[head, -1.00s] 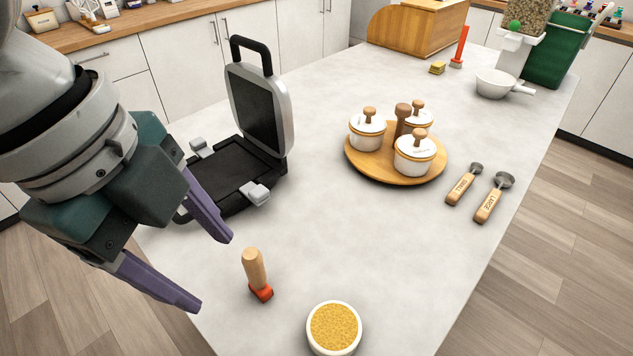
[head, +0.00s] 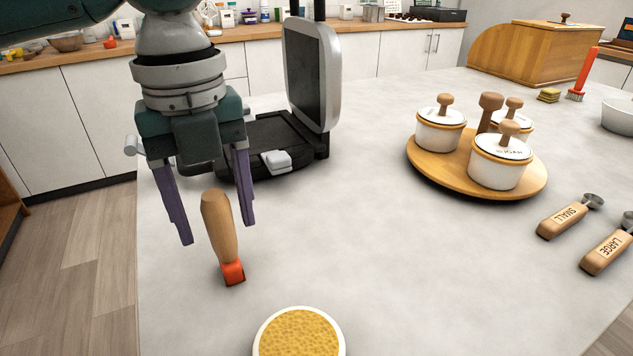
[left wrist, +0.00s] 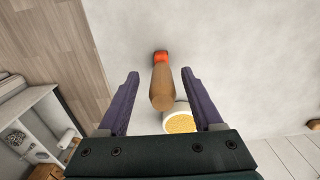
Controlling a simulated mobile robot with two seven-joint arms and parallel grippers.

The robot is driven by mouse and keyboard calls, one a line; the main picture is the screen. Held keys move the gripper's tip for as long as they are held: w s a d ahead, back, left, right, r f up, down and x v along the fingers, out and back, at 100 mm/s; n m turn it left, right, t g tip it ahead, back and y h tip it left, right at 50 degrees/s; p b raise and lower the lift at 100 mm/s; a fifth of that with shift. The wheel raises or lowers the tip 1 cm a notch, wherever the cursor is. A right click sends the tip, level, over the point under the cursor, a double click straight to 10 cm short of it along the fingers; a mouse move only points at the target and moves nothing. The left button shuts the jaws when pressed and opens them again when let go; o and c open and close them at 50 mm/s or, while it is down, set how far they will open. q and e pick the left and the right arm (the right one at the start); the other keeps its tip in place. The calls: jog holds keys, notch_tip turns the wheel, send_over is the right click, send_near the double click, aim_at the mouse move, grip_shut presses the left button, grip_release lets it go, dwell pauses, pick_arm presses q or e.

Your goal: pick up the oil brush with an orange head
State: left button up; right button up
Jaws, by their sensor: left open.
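The oil brush (head: 221,232) stands upright, slightly tilted, on the grey-white counter, its wooden handle up and its orange head down. My left gripper (head: 217,234) is open, its purple fingers pointing down behind and to either side of the handle in the head view. In the left wrist view the brush handle (left wrist: 162,88) lies between the two fingers (left wrist: 160,75), with a gap on each side. The orange head shows at the far end there. My right gripper is not in view.
A white bowl of yellow grains (head: 299,334) stands near the brush at the front. A black grill press (head: 272,138) stands open behind. A wooden turntable (head: 446,176) with lidded jars and two measuring spoons (head: 566,218) are to the right. The counter's middle is clear.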

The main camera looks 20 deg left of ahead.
aim_at(227, 250)
pick_arm(q)
jog(key=f, duration=0.5)
jog(key=shift+s+d+f, duration=0.1)
jog(key=shift+d+f, duration=0.1)
jog(key=shift+d, duration=0.1)
jog(key=shift+c, duration=0.3)
grip_shut()
